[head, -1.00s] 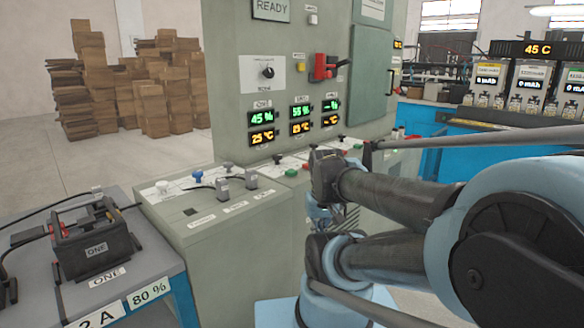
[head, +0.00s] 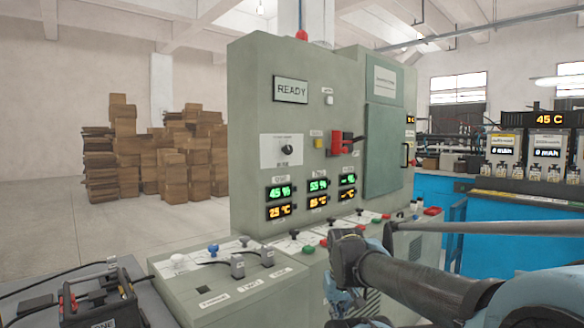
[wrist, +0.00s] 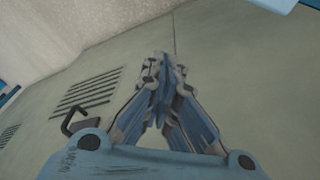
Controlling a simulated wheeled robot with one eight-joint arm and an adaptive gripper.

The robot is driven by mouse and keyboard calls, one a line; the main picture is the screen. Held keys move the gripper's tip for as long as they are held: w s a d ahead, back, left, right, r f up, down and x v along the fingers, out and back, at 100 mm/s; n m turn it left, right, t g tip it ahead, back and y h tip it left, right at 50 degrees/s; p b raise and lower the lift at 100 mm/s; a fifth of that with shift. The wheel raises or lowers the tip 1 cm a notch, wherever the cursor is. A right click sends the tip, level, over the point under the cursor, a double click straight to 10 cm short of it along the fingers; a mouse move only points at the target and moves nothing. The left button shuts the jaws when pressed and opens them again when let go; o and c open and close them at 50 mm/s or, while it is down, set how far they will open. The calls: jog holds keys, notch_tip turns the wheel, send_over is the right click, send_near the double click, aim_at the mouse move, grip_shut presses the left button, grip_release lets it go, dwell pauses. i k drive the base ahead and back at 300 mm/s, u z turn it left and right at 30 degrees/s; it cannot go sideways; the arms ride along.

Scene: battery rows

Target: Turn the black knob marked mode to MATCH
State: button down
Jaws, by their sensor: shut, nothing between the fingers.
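The black knob (head: 287,149) sits on a white plate (head: 274,151) on the upright face of the grey cabinet, in the head view. Small print above and below it is too small to read, so its setting cannot be told. My gripper shows in the wrist view (wrist: 163,60) with its fingers together and empty. It faces a grey-green panel with vent slots (wrist: 88,92). In the head view my gripper is low and right of the knob, partly hidden by my arm, and well apart from the knob. The knob is not in the wrist view.
A sloped desk (head: 215,285) with small levers and plugs juts out below the knob. A red switch handle (head: 343,144) and a yellow button (head: 318,143) are right of the knob. A battery (head: 98,302) stands at the lower left. Cardboard stacks (head: 185,165) are behind.

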aim_at(287, 150)
jog(key=u, duration=1.3)
jog(key=k, duration=1.25)
jog(key=z, duration=1.25)
jog(key=i, duration=0.5)
jog(key=u, duration=0.05)
